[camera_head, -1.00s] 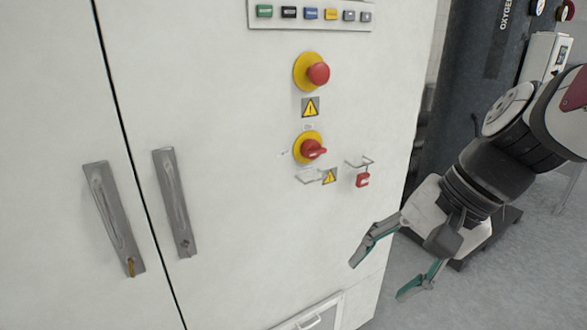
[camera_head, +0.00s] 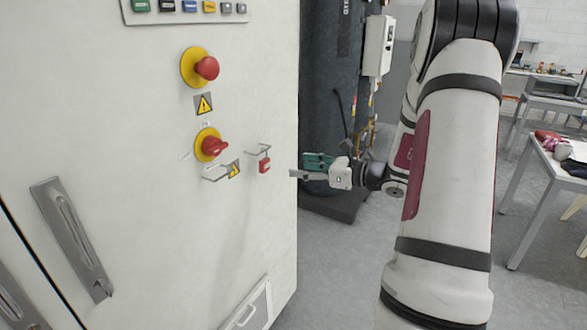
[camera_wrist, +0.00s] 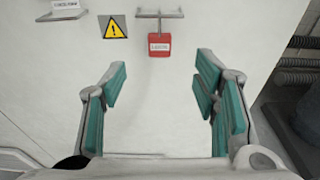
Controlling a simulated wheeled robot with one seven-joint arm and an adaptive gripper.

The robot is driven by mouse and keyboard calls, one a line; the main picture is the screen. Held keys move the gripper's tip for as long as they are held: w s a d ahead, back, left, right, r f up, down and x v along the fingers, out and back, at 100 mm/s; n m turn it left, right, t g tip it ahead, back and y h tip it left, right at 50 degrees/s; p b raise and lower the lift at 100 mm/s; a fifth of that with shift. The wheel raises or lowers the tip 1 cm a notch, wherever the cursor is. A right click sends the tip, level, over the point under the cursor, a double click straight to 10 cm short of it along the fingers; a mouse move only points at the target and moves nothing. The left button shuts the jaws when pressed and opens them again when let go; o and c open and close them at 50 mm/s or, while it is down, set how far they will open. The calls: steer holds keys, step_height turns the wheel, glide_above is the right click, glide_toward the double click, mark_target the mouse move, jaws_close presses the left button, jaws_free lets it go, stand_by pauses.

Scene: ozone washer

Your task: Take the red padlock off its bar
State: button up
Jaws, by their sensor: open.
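The red padlock (camera_head: 264,165) hangs from a thin metal bar (camera_head: 258,151) on the white cabinet front, right of the lower red rotary switch. In the wrist view the padlock (camera_wrist: 159,46) hangs below the bar (camera_wrist: 160,14), near the top middle, with a pale label on its face. My gripper (camera_head: 297,174) is to the right of the padlock in the head view, apart from it. In the wrist view my gripper (camera_wrist: 160,82) is open and empty. Its green-padded fingers stand either side, lower in the picture than the padlock.
A red rotary switch (camera_head: 214,146) on a yellow plate and a second bracket (camera_head: 215,174) sit left of the padlock. A red push button (camera_head: 207,68) is above. A dark tank (camera_head: 335,100) stands behind the cabinet. A table (camera_head: 560,170) is at right.

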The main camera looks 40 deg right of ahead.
mark_target(267, 162)
steer(key=x, duration=1.3)
steer(key=shift+w+a, duration=0.1)
steer(key=shift+w, duration=0.25)
steer(key=shift+c, duration=0.6)
steer(key=c, duration=1.2)
